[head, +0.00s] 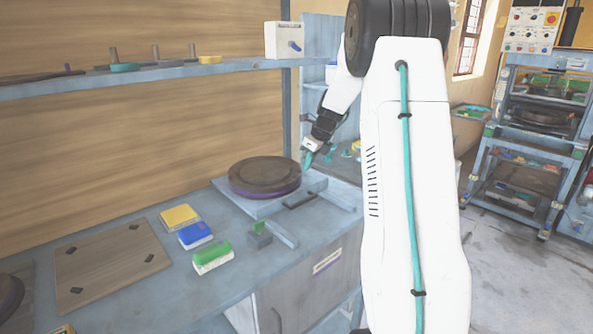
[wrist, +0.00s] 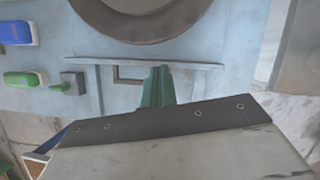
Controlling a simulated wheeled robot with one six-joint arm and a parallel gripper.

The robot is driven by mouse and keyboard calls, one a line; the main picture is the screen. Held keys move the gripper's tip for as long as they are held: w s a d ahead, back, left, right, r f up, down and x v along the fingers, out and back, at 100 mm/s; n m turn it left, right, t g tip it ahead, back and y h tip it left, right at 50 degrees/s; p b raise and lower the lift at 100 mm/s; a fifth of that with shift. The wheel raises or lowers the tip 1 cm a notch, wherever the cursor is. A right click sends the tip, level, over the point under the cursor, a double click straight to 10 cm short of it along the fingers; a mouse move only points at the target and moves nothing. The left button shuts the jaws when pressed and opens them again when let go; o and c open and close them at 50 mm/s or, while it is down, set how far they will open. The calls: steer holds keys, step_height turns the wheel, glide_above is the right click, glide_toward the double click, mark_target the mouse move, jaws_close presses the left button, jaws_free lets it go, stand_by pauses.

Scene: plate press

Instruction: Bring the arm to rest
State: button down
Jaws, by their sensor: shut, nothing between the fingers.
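My gripper (head: 308,160) is at the end of my white arm, above the right end of the blue-grey bench (head: 150,285). It is shut and empty. In the wrist view the closed green fingertips (wrist: 157,85) point toward a dark square frame on the bench. In the head view a round brown plate with a purple edge (head: 264,177) lies on the bench to the left of my gripper; its rim also shows in the wrist view (wrist: 145,30). My upper arm covers the right end of the bench.
Yellow (head: 180,217), blue (head: 195,235) and green (head: 213,256) blocks lie on the bench, beside a brown board (head: 110,263). A shelf (head: 140,76) with small items runs above. A press rack (head: 535,135) stands at the right, with open floor before it.

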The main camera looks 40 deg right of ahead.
steer(key=shift+r, duration=0.2)
steer(key=shift+a, duration=0.1)
steer(key=s+a+r+n+g, duration=0.1)
steer(key=s+a+r+n, duration=0.2)
steer(key=s+a+n, duration=1.3)
steer(key=s+a+r+n+g+h, duration=0.1)
steer(key=s+a+r+n, duration=0.3)
steer(key=s+a+n, duration=1.3)
steer(key=s+a, duration=0.2)
steer(key=s, duration=0.1)
steer(key=shift+s+r+g, duration=0.15)
steer(key=shift+s+g, duration=0.05)
steer(key=shift+g, duration=0.2)
